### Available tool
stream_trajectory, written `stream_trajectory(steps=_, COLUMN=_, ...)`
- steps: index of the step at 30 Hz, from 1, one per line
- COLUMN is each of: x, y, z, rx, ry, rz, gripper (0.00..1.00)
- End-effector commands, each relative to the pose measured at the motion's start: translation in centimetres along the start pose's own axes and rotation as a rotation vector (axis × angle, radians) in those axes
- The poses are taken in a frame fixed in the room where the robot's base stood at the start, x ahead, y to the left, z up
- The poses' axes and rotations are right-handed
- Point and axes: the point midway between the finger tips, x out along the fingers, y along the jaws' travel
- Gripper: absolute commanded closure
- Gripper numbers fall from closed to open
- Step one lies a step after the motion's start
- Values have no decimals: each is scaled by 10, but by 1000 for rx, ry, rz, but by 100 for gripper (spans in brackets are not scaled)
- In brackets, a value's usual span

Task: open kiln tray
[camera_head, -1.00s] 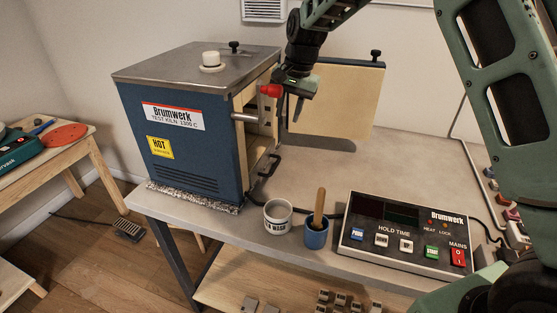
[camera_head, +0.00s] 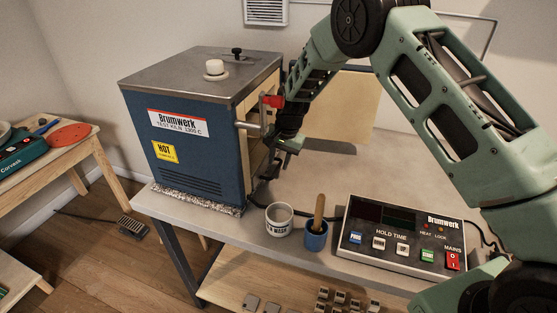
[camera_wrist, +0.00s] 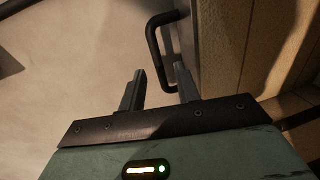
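The blue kiln (camera_head: 190,130) stands on the grey table, its front open on the right side. In the head view my gripper (camera_head: 286,152) is at the kiln opening. The tray itself is hidden there.
The open kiln door (camera_head: 345,105) stands behind my arm. A white cup (camera_head: 278,220), a blue cup (camera_head: 316,237) with a wooden tool and the control box (camera_head: 400,240) stand in front.

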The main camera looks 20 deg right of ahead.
Motion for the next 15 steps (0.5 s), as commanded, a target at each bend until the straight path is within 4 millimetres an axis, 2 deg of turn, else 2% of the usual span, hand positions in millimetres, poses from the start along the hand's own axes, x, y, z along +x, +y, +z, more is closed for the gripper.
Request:
stream_trajectory(steps=6, x=13, y=0, z=0, rx=-1, ry=-1, rz=0, gripper=67)
stream_trajectory(steps=14, x=14, y=0, z=0, rx=0, ry=0, rz=0, gripper=67)
stream_trajectory(steps=15, x=14, y=0, z=0, rx=0, ry=0, rz=0, gripper=79)
